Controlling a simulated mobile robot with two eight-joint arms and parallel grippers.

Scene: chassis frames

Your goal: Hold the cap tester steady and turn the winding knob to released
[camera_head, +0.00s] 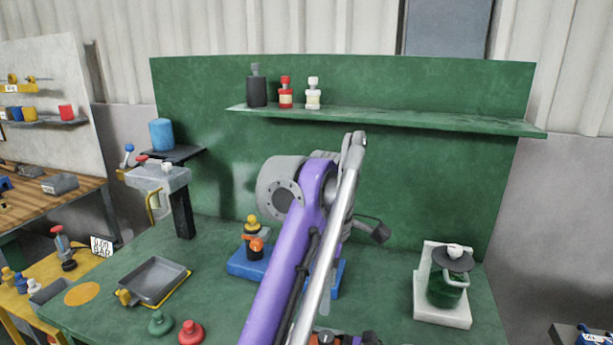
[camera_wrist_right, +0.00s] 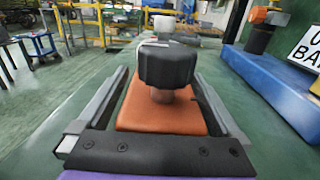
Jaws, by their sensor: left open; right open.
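The cap tester (camera_wrist_right: 165,108) shows in the right wrist view as an orange block with a large black knob (camera_wrist_right: 168,66) on a short stem. Part of this orange body (camera_head: 326,339) seems to show at the bottom edge of the head view. My right gripper (camera_wrist_right: 165,100) is open, its fingers on both sides of the orange block; contact cannot be told. My left arm crosses the middle of the head view. A dark end piece, seemingly my left gripper (camera_head: 377,232), shows right of it; its fingertips are unclear. The arm hides part of the table.
A blue base (camera_head: 243,265) carries an orange and yellow device; it lies right of the tester in the wrist view. A grey tray (camera_head: 153,280), green (camera_head: 160,323) and red (camera_head: 191,332) knobs lie left. A green jar (camera_head: 447,288) stands right. A shelf (camera_head: 420,121) holds bottles.

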